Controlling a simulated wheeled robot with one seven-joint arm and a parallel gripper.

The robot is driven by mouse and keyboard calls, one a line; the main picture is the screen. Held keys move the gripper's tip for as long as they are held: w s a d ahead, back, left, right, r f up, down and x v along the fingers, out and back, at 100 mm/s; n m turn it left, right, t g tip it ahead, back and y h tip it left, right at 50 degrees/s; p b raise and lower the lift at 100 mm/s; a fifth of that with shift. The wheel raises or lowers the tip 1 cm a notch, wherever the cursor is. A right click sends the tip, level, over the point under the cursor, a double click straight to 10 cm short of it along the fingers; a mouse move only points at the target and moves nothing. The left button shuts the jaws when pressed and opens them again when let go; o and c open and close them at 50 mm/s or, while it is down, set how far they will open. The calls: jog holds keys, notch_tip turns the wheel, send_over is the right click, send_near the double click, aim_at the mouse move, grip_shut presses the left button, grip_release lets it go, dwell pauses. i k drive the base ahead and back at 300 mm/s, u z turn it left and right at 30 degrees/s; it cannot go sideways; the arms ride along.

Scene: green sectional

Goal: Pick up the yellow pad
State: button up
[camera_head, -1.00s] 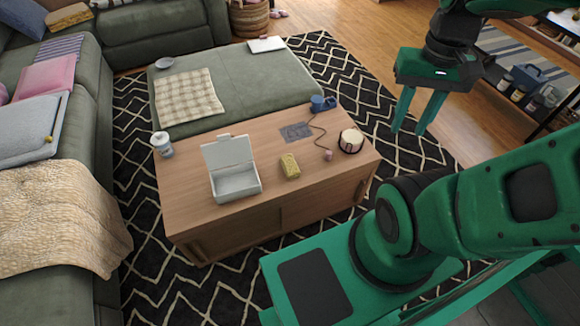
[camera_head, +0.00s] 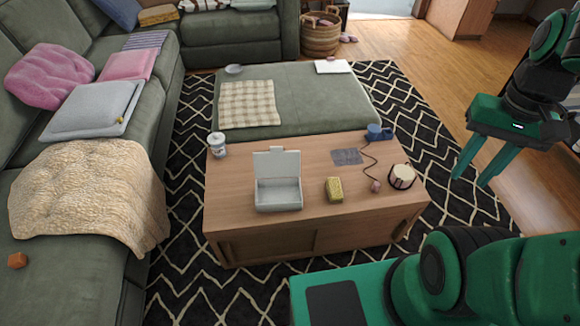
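The yellow pad (camera_head: 334,189) is a small sponge-like block. It rests on the wooden coffee table (camera_head: 320,220), just right of an open white box (camera_head: 278,182). My gripper (camera_head: 470,181) is up in the air to the right of the table, pointing down. Its two green fingers are apart with nothing between them. It is well clear of the yellow pad.
On the table are a white cup (camera_head: 218,145), a grey flat mat (camera_head: 347,156), a blue mug (camera_head: 379,133) and a round striped container (camera_head: 402,177). A cord runs to a small pinkish item (camera_head: 375,187). A green ottoman (camera_head: 310,95) adjoins the table's far side; the sofa (camera_head: 60,270) is left.

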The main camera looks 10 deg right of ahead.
aim_at(334, 186)
jog(key=z, duration=1.5)
jog(key=k, duration=0.75)
jog(key=u, duration=1.45)
jog(key=i, duration=1)
